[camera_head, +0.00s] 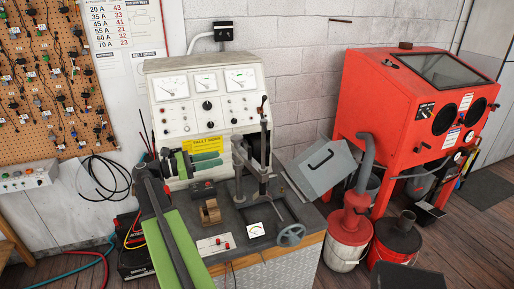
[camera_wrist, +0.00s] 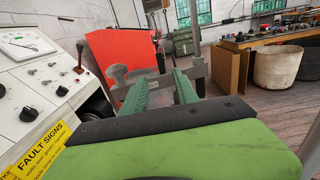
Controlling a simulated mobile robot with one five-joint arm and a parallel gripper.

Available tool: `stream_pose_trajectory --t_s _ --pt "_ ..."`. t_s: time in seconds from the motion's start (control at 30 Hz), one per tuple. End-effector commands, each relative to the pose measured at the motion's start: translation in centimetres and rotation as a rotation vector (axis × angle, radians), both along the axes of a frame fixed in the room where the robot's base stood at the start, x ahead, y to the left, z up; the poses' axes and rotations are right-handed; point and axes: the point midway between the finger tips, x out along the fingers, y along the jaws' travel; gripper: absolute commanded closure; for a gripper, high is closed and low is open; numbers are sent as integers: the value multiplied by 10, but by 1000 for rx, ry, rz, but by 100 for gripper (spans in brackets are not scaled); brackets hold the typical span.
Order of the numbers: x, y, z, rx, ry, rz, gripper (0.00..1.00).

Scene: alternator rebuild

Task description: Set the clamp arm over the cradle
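The clamp stands on the test bench, with a grey upright post (camera_head: 264,150). Its grey clamp arm (camera_head: 248,166) reaches out from the post, with a vertical screw at its outer end. The clamp arm also shows in the wrist view (camera_wrist: 145,75), just beyond my fingertips. A brown block (camera_head: 210,213), which looks like the cradle, sits on the bench in front, left of the arm's outer end. My gripper (camera_head: 221,160) has green fingers and is left of the clamp arm. In the wrist view my gripper (camera_wrist: 158,80) is open, with nothing clearly held. Contact cannot be told.
The test panel (camera_head: 205,95) with dials rises behind the clamp. A handwheel (camera_head: 290,235) and a small gauge (camera_head: 256,230) are at the bench front. A red blasting cabinet (camera_head: 400,110) stands further right.

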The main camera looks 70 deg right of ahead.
Motion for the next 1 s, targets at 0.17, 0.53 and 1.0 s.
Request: stream_pose_trajectory --t_s 0.17,0.53,1.0 --pt "-28 -21 -1 1 -2 -3 64" --pt "-97 -81 -1 0 -4 0 64" --pt "-127 -107 -1 0 -4 4 64"
